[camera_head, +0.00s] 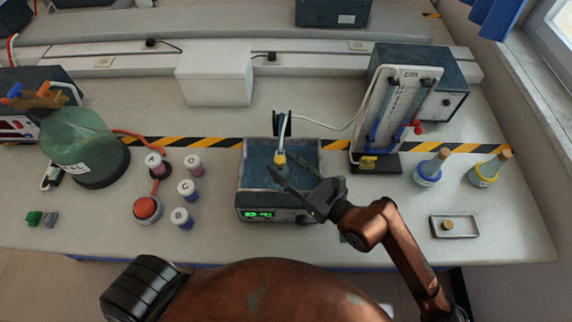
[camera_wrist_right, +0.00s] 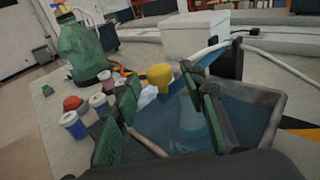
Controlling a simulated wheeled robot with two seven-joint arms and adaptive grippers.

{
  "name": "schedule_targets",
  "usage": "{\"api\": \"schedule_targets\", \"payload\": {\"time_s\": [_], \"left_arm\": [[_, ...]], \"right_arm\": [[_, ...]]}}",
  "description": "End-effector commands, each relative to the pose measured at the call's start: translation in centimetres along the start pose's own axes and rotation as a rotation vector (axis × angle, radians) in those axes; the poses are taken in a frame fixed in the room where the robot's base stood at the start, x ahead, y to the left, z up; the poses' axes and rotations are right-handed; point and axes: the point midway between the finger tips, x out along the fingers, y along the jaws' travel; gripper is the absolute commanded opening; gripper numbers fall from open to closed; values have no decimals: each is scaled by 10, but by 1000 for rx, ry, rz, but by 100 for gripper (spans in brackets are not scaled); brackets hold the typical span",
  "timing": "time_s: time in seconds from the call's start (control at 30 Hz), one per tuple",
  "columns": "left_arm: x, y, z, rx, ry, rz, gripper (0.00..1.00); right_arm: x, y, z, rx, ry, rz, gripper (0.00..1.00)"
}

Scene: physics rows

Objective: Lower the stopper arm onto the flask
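In the right wrist view the stopper (camera_wrist_right: 160,75) shows large, up and left of a clear conical flask (camera_wrist_right: 191,118) in the bath. Whether stopper and flask touch, I cannot tell. My right gripper (camera_head: 291,176) reaches over the bath from the right. In its wrist view its green-padded fingers (camera_wrist_right: 160,121) are spread apart with nothing clearly between them. My left gripper is not in view.
A green bottle (camera_head: 82,152), several small jars (camera_head: 186,189) and a red button (camera_head: 146,208) stand left. A flowmeter stand (camera_head: 376,163), two stoppered flasks (camera_head: 429,170) and a small tray (camera_head: 470,232) are right. A white box (camera_head: 214,78) stands behind.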

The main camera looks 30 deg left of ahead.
Motion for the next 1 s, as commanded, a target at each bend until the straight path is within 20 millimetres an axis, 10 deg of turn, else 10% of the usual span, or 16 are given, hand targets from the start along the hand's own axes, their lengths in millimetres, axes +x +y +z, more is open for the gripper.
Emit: {"api": "schedule_targets", "payload": {"time_s": [0.27,0.7,1.0], "left_arm": [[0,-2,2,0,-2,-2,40],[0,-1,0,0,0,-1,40],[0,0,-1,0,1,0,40]], "right_arm": [[-11,-1,0,-1,-2,-3,39],[-96,-1,-1,-1,2,-2,39],[-120,-1,0,0,0,0,39]]}}
